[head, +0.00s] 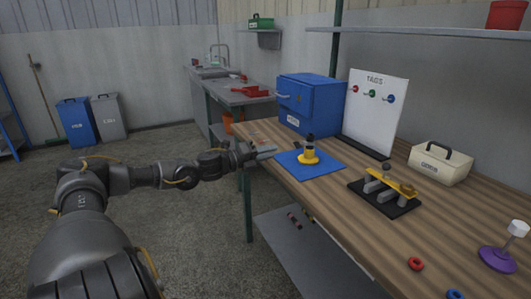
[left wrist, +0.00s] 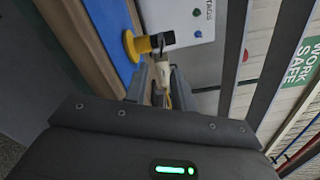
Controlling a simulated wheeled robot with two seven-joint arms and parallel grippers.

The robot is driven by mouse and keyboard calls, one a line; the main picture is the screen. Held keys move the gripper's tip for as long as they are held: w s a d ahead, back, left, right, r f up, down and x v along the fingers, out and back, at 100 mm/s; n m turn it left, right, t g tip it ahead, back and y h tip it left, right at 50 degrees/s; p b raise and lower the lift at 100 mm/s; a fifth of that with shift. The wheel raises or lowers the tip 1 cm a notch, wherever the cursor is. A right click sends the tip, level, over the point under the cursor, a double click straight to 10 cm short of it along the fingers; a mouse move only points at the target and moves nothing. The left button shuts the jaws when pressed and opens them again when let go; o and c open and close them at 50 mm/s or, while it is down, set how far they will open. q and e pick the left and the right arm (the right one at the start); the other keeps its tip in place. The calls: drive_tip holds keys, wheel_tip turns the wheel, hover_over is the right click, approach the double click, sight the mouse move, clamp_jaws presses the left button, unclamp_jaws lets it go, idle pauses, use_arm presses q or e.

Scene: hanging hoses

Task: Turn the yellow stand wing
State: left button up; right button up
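The yellow stand (head: 308,158) has a round yellow base and a short post with a black top. It stands upright on a blue mat (head: 325,169) on the workbench. In the left wrist view the stand (left wrist: 141,45) shows at upper left, beyond the fingers; no separate wing can be made out clearly. My left gripper (head: 266,152) is at the bench's left edge, just left of the stand and apart from it. In the left wrist view its fingers (left wrist: 160,85) are spread, with nothing clearly held between them. My right gripper is not in view.
A blue cabinet (head: 312,104) and a white tag board (head: 375,112) stand behind the mat. A black rack with a yellow bar (head: 386,190) and a cream toolbox (head: 440,165) are to the right. Red ring (head: 416,264) and purple stand (head: 497,258) lie nearer.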

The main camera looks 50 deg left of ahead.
use_arm(q)
drive_tip(key=shift+s, duration=0.45)
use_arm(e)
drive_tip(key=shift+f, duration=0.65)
